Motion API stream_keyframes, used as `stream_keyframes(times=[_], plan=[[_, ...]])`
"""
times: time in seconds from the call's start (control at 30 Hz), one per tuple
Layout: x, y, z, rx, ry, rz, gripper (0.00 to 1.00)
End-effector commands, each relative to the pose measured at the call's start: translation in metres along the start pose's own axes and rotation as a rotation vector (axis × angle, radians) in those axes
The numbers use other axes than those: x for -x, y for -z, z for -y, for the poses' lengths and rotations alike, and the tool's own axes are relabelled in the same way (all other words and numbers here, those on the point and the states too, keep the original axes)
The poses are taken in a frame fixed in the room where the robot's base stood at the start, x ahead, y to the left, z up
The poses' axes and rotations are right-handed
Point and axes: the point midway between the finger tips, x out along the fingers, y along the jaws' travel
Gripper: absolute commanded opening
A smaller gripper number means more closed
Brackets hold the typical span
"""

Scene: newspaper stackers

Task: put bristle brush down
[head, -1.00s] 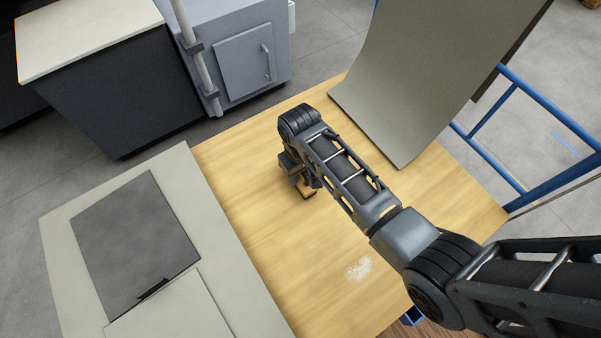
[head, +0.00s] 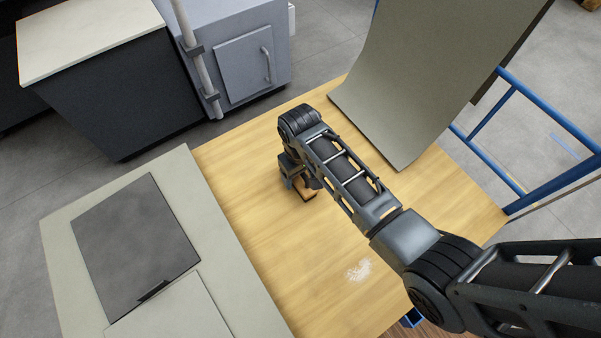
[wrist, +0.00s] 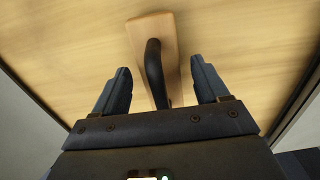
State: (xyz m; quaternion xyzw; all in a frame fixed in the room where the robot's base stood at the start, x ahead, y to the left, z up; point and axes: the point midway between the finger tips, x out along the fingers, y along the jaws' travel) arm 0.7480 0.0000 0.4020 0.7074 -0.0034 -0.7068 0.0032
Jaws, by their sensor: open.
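The bristle brush (wrist: 168,38) shows in the wrist view as a light wooden block with a dark curved handle (wrist: 153,72) on top. It rests on the wooden table top, as far as the views show. My gripper (wrist: 160,78) is open, with one finger on each side of the brush and a gap to the handle on both sides. In the head view a small brown part of the brush (head: 306,193) shows beside my gripper (head: 296,184); my arm hides the rest. The bristles are not visible.
The wooden table (head: 250,225) is mostly bare, with a white powdery patch (head: 358,269) near the front. A pale board with a dark grey plate (head: 135,245) lies at left. A curved grey sheet (head: 420,75) rises at the back right, beside a blue frame (head: 560,185).

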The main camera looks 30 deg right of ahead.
Motion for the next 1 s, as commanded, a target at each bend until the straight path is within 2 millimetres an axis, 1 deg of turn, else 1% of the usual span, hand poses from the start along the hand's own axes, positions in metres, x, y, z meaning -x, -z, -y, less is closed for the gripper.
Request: stream_keyframes(times=[0.03, 0.3, 0.4, 0.5, 0.6, 0.7, 1.0], plan=[[0.01, 0.0, 0.0, 0.0, 0.0, -0.001, 0.74], [0.066, 0.0, 0.0, 0.0, 0.0, -0.002, 0.74], [0.084, 0.0, 0.0, 0.0, 0.0, -0.002, 0.74], [0.098, 0.0, 0.0, 0.0, 0.0, -0.001, 0.74], [0.107, 0.0, 0.0, 0.0, 0.0, 0.0, 0.74], [0.112, 0.0, 0.0, 0.0, 0.0, 0.0, 0.74], [0.112, -0.001, 0.0, 0.0, 0.0, -0.002, 0.74]])
